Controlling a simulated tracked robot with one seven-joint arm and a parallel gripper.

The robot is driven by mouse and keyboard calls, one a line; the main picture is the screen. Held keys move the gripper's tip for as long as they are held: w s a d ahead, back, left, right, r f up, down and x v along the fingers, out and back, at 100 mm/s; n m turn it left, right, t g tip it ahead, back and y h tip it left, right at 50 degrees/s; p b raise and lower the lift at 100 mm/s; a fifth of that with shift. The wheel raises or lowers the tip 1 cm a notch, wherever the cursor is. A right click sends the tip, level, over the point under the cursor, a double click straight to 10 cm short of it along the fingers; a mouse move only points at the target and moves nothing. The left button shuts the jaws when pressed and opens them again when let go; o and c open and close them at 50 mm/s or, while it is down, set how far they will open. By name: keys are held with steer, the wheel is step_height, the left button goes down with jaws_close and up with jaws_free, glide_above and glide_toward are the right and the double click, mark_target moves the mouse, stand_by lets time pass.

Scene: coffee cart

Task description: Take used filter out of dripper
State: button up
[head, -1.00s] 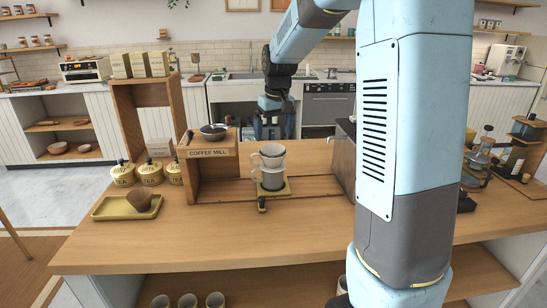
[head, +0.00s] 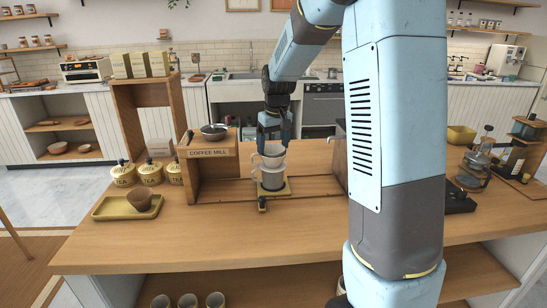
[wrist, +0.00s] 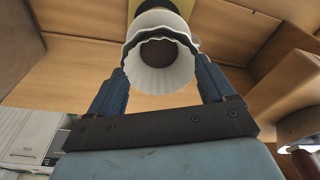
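The white dripper (head: 270,162) sits upright on a glass server (head: 272,182) on a small yellow-green stand in the middle of the cart. In the wrist view, the white fluted used filter (wrist: 165,80) lines it, with dark brown grounds (wrist: 160,52) inside. My gripper (head: 273,145) is directly above the dripper, pointing down. In the wrist view, the fingers of my gripper (wrist: 162,68) are apart, one on each side of the filter rim. Whether they touch it I cannot tell.
A yellow tray (head: 108,208) with a brown object (head: 140,199) and several tea tins are further left. The front of the counter is clear.

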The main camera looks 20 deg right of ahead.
steer(key=c, duration=0.8)
